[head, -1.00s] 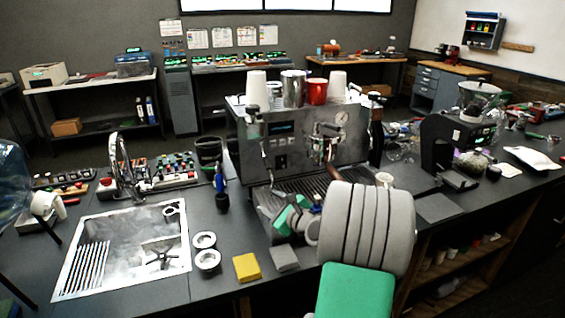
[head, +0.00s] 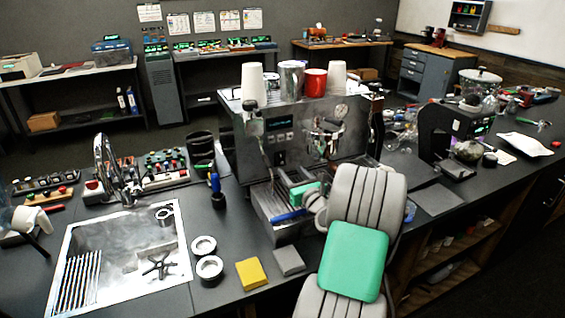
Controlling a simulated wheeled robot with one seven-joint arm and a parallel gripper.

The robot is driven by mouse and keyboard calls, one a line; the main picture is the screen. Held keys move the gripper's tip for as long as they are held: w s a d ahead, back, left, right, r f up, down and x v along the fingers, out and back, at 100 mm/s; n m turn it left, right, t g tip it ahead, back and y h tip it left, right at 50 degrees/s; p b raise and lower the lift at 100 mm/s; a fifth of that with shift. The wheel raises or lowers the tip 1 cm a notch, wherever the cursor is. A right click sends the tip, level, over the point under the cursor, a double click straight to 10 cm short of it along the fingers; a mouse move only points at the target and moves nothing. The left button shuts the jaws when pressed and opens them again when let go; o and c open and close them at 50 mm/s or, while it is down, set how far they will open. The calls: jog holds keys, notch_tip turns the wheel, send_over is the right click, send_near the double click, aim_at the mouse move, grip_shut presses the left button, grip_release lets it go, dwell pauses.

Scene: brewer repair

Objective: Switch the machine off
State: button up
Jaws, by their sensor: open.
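The machine is a steel and black espresso brewer (head: 292,140) on the counter, with cups and a steel pitcher on its top. Its front panel has a small dark display, several small buttons (head: 281,137) and a dark square switch (head: 281,157) below them. I cannot tell the switch's position. My grey arm with a green panel rises in front of the machine's right part. My gripper (head: 302,200) is at the arm's far end, over the drip tray (head: 265,204) and just in front of the machine. The arm partly hides it, and its fingers are hard to make out.
A sink (head: 120,262) with a tap is on the left. Two round metal rings (head: 209,267), a yellow block (head: 251,273) and a grey block (head: 288,261) lie in front of the machine. A grinder (head: 447,135) stands to the right. A dark mat (head: 437,198) lies flat between them.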

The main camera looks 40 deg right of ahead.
aim_at(282, 161)
jog(key=p+x, duration=0.1)
jog(key=x, duration=0.5)
jog(key=shift+a, duration=0.1)
jog(key=shift+f, duration=0.1)
jog(key=shift+s, duration=0.1)
grip_shut()
